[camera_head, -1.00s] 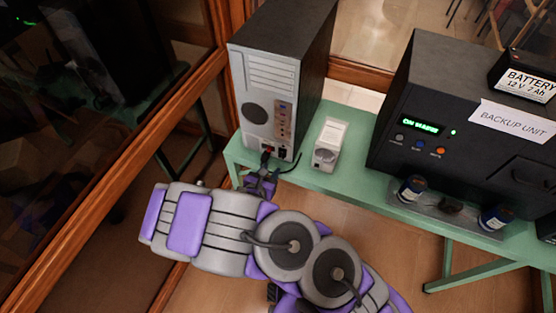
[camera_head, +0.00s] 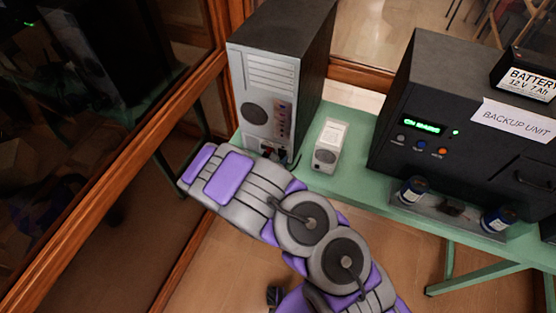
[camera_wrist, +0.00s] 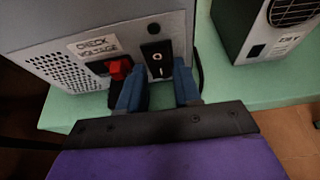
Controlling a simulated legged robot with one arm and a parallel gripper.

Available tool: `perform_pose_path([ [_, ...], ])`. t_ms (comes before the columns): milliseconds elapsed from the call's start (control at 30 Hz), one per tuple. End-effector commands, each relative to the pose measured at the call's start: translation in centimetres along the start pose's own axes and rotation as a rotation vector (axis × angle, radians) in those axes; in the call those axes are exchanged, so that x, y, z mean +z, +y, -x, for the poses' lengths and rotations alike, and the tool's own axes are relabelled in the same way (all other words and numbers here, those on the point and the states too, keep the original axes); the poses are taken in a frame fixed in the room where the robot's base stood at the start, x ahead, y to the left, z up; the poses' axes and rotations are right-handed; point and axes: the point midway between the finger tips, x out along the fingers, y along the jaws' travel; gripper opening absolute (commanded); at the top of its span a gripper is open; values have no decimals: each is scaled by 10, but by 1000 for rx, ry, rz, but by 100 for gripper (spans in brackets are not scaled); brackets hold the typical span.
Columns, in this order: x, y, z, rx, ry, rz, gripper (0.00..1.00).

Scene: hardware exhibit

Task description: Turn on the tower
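The tower (camera_head: 280,80) is a grey and black computer case standing on the green table, its ported panel facing me. In the wrist view, the lower part of this panel (camera_wrist: 95,20) has a "CHECK VOLTAGE" label, a red switch (camera_wrist: 120,67) and a black rocker switch (camera_wrist: 157,58) marked with a line and a circle. My gripper (camera_wrist: 160,76) is open and empty. Its two blue fingers are apart, just before the panel, with the rocker switch showing between them. I cannot tell whether a fingertip touches the panel. In the head view my arm hides the gripper.
A small white and grey box (camera_head: 327,145) stands right of the tower, also in the wrist view (camera_wrist: 262,30). A black backup unit (camera_head: 440,110) with a lit green display stands farther right. A wood-framed glass wall (camera_head: 110,190) is at left. A green table (camera_head: 355,185) carries the equipment.

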Motion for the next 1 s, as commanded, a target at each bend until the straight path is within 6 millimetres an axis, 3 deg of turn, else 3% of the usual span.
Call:
perform_pose_path([
  [333,0,1,0,1,0,0,0],
  [1000,-8,2,-4,5,-184,2,0],
])
